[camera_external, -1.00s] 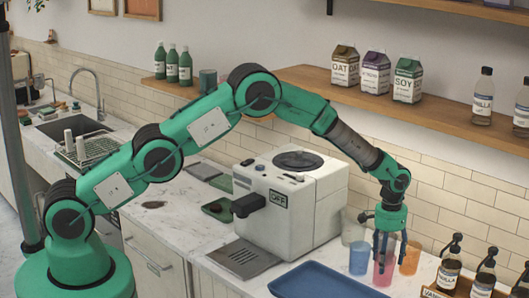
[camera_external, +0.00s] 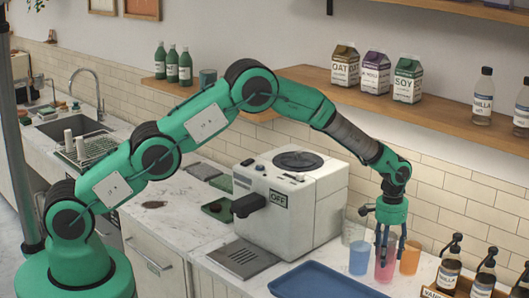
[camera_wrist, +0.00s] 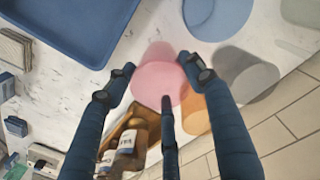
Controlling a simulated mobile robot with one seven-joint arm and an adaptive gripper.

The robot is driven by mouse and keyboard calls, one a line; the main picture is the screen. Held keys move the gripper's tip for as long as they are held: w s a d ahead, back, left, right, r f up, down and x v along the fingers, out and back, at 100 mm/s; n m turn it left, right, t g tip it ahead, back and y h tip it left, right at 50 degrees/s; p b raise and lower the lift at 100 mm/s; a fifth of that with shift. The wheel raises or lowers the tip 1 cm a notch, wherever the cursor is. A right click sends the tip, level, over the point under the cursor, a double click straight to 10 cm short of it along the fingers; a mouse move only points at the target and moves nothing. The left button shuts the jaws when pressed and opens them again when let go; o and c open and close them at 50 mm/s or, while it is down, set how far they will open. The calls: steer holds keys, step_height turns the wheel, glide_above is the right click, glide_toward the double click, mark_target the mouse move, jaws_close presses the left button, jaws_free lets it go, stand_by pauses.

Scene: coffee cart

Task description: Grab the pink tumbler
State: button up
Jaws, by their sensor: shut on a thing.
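The pink tumbler (camera_external: 384,270) is upright at the counter's right part, between the blue tumbler (camera_external: 359,258) and the orange tumbler (camera_external: 410,256). My gripper (camera_external: 386,256) points down from above and is shut on it. In the wrist view the pink tumbler (camera_wrist: 158,82) sits between my gripper's fingers (camera_wrist: 160,85), with the orange tumbler (camera_wrist: 195,113) partly hidden behind a finger. Whether a gap lies under the pink tumbler is hard to tell.
A clear grey tumbler (camera_external: 353,232) stands behind the blue one. A blue tray (camera_external: 322,282) lies in front, close by. The coffee machine (camera_external: 300,215) stands left. A wooden crate with syrup bottles (camera_external: 449,268) is right. A shelf with cartons (camera_external: 407,82) runs above.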

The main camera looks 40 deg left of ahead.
step_height(320, 180, up, 8)
steer(key=shift+f, duration=0.15)
stand_by(0.5)
